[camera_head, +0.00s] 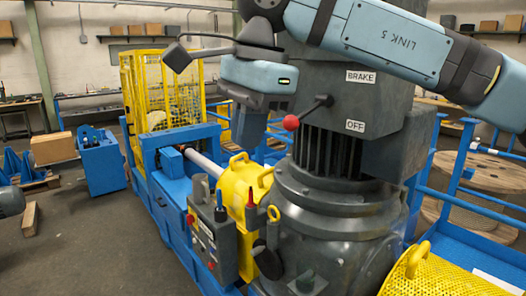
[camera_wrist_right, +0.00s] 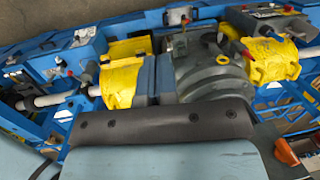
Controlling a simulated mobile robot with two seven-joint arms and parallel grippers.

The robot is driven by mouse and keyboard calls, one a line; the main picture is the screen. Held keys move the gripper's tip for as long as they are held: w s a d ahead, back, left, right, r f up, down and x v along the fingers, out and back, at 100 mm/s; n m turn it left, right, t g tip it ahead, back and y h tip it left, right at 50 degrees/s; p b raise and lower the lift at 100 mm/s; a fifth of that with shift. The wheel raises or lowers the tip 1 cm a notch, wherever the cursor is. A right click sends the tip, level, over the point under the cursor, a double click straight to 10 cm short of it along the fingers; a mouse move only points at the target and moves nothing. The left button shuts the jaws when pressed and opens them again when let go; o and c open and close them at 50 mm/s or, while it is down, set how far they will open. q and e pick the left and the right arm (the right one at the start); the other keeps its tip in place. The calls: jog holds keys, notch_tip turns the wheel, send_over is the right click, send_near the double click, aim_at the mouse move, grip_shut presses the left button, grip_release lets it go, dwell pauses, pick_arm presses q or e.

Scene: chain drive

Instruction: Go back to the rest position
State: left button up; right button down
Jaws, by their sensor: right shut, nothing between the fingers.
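My right arm comes in from the upper right in the head view. Its right gripper (camera_head: 246,143) points down in front of the dark grey motor housing (camera_head: 345,105), left of the brake lever's red knob (camera_head: 291,122). The fingers are shut with nothing between them. The knob shows free of the fingers. The lever reaches left from the housing, with a BRAKE label (camera_head: 361,77) above and an OFF label (camera_head: 355,126) below. My left gripper is in neither view.
A control box (camera_head: 213,240) with buttons stands on the blue frame in front of the yellow cover (camera_head: 238,185). A yellow mesh cage (camera_head: 160,90) stands behind. Blue railings and a wooden cable drum (camera_head: 478,185) are at right. Open floor (camera_head: 85,240) lies at left.

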jog(key=s+a+f+m+g+y, duration=0.4)
jog(key=a+f+g+y, duration=0.3)
jog(key=f+g+y, duration=0.35)
jog(key=w+d+f+n+t, duration=0.3)
jog(key=d+f+n+t, duration=0.2)
jog(key=f+n+t, duration=0.45)
jog(key=w+d+f+n+t, duration=0.3)
jog(key=d+f+n+t, duration=0.2)
jog(key=f+n+t, duration=0.4)
jog(key=w+d+f+n+t, duration=0.2)
jog(key=d+f+n+t, duration=0.3)
jog(key=f+n+t, duration=0.45)
jog(key=s+d+f+m+g+h, duration=0.3)
jog(key=s+d+f, duration=0.4)
jog(key=s+f, duration=0.3)
jog(key=s+d+f+m+g+h, duration=0.3)
jog(key=s+d+f+m+h, duration=0.3)
jog(key=f, duration=1)
jog(key=s+d+m, duration=0.1)
jog(key=s+m, duration=0.1)
jog(key=s, duration=0.1)
jog(key=shift+s+g, duration=0.35)
jog(key=shift+s, duration=0.05)
